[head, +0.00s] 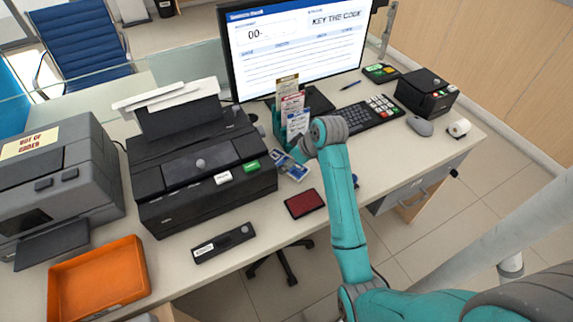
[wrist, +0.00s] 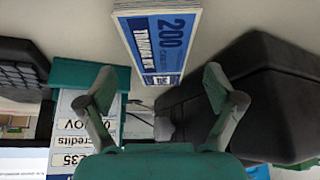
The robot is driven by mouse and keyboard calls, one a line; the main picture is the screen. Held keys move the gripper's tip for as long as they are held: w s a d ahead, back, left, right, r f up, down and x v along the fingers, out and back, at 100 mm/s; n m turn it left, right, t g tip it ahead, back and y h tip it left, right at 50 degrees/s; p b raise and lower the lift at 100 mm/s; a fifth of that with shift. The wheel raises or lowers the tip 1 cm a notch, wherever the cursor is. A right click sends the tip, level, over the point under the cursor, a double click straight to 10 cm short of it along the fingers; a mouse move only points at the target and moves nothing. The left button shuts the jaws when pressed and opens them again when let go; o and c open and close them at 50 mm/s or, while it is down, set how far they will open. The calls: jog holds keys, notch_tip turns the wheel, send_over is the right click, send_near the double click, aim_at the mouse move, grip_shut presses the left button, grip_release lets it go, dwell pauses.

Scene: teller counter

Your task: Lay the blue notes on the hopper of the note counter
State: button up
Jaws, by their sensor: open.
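A stack of blue notes (head: 293,171) marked 200 lies on the counter, right of the large black machine and in front of the leaflet holder. In the wrist view the blue notes (wrist: 160,38) are just beyond my fingertips, about midway between them. My gripper (wrist: 160,85) is open and empty, and no finger touches the notes. In the head view my wrist hides part of the gripper and notes. The large black machine (head: 205,172), with white sheets standing at its back and a white and a green button, may be the note counter. I cannot tell its hopper for sure.
A teal leaflet holder (head: 276,122) stands close to my gripper. A grey machine (head: 60,165) bears an "out of order" sign. An orange tray (head: 98,279), a black stapler-like item (head: 223,243) and a dark red pad (head: 305,203) lie along the front. The keyboard (head: 352,122) is right.

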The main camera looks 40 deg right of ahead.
jog(key=shift+x, duration=1)
jog(key=c, duration=1.3)
jog(key=shift+c, duration=0.2)
jog(key=shift+r, duration=0.15)
